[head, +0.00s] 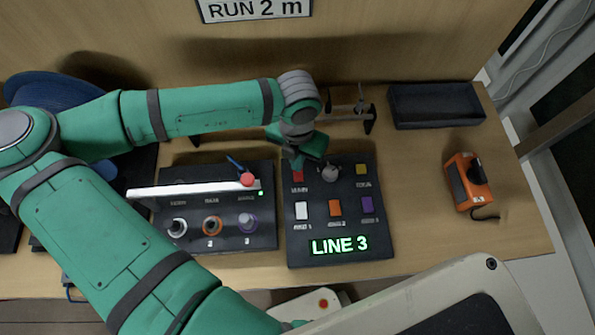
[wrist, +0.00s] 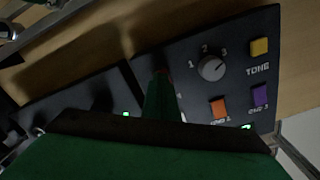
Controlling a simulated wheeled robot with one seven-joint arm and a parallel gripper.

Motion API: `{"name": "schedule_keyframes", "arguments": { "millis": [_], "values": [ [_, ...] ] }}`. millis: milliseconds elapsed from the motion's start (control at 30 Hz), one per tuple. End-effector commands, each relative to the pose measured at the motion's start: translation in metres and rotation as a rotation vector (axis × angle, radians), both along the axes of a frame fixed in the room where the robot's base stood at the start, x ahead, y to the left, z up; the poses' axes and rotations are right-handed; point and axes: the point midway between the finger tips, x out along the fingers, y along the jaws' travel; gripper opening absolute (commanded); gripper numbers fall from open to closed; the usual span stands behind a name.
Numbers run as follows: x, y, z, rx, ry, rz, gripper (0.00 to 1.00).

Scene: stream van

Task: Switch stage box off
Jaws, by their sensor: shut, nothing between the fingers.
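Two dark control boxes lie side by side on the desk; I read no label that names either as the stage box. The left box (head: 225,238) has three ringed sockets, a red-tipped lever (head: 247,180) and a lit green light (head: 261,193). The right box (head: 332,228) has a grey knob (head: 330,172), coloured buttons and a lit green "LINE 3" display (head: 340,245). My gripper (head: 298,160) is shut and empty, above the right box's upper left corner. Its fingers (wrist: 162,85) partly hide the red button (head: 297,175) there.
A black tray (head: 436,122) stands at the back right, and an orange device (head: 466,182) with a black knob lies at the right. A small metal stand (head: 362,107) is behind my gripper. The wall is close behind. Bare desk lies between the right box and the orange device.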

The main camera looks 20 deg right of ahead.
Motion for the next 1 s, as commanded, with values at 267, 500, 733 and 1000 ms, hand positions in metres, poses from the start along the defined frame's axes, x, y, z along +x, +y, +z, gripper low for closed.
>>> {"name": "schedule_keyframes", "arguments": {
  "millis": [267,500,733,1000],
  "values": [
    [-0.0002,-0.0013,-0.0036,0.000,0.000,-0.003,0.00],
    [-0.0002,-0.0011,-0.0066,0.000,0.000,-0.002,0.00],
    [-0.0004,-0.0012,-0.0096,0.001,0.001,-0.003,0.00],
    [0.0004,0.0003,-0.0059,0.000,0.000,0.001,0.00]
  ]
}}
